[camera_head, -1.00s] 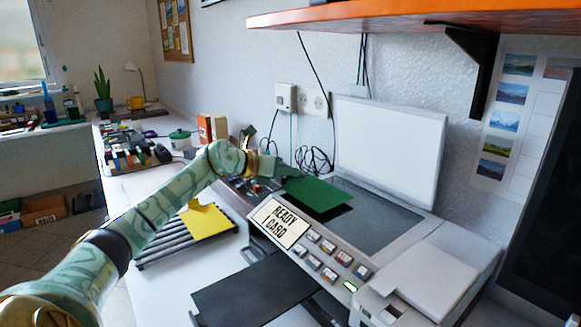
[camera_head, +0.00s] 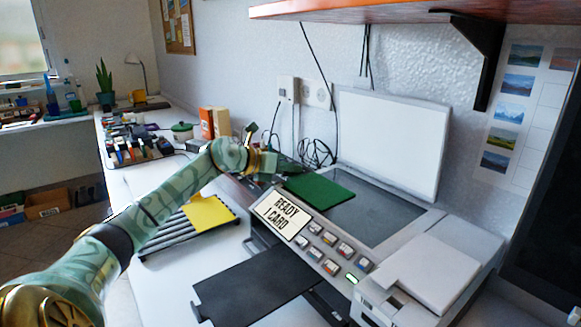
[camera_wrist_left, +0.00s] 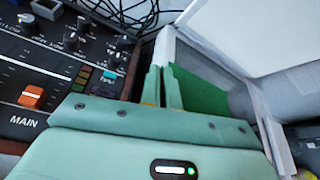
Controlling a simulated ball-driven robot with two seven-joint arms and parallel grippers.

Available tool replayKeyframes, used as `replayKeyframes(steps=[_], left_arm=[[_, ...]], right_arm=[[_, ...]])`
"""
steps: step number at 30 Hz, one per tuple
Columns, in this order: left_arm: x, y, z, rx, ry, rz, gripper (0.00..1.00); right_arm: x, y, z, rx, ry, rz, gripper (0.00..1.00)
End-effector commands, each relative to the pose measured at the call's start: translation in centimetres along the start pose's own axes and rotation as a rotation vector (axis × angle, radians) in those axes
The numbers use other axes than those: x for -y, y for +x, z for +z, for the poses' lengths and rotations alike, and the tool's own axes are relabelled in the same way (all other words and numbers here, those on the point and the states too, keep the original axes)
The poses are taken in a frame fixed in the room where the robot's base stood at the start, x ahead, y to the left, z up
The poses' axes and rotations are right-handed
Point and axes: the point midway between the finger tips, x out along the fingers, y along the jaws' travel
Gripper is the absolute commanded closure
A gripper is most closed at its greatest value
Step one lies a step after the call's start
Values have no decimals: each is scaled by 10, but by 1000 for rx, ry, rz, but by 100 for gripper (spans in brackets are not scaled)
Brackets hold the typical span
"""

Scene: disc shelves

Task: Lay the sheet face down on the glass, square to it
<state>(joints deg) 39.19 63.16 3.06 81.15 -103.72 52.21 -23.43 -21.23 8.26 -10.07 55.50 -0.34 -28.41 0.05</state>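The sheet (camera_head: 318,189) is plain dark green on the side facing up. It is low over the left part of the scanner's dark glass (camera_head: 375,215) and looks askew to it; whether it touches the glass I cannot tell. My left gripper (camera_head: 284,168) is at the sheet's far left end. In the left wrist view its fingers (camera_wrist_left: 164,88) are close together, shut at the edge of the green sheet (camera_wrist_left: 203,95); the gripped edge is mostly hidden. Much of the glass to the right is bare. My right gripper is not in view.
The scanner's white lid (camera_head: 390,145) stands open behind the glass. A sign (camera_head: 282,213) reading "READY 1 CARD" and several buttons are in front. A yellow sheet (camera_head: 208,214) lies on a slatted rack (camera_head: 165,240). An orange shelf (camera_head: 400,8) hangs above.

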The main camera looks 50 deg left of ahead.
Motion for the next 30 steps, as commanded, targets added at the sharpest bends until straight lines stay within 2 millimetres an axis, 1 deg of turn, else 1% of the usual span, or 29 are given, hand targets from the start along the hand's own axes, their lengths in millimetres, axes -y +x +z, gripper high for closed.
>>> replayKeyframes(steps=[1, 2, 3, 4, 5, 15, 17, 18, 23, 30], left_arm=[[0, 1, -1, 0, 0, 0, 100], [-1, 1, -1, 0, 0, 0, 94], [0, 0, -1, 0, 0, 0, 83], [0, 0, -1, 0, 0, 0, 75], [0, 0, -1, 0, 0, 0, 71], [0, 0, -1, 0, 0, 0, 71], [0, 0, -1, 0, 0, 0, 71], [0, -7, 1, 1, 0, 0, 71], [2, -35, 4, 0, 2, 1, 71], [3, -85, 5, 2, 0, 0, 71]], right_arm=[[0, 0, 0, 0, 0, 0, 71], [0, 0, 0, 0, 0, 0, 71], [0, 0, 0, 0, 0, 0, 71], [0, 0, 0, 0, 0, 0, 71], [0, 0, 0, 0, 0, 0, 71], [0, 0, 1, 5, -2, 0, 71], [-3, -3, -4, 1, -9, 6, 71], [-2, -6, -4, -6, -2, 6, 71], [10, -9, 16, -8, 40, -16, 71], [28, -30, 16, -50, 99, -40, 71]])
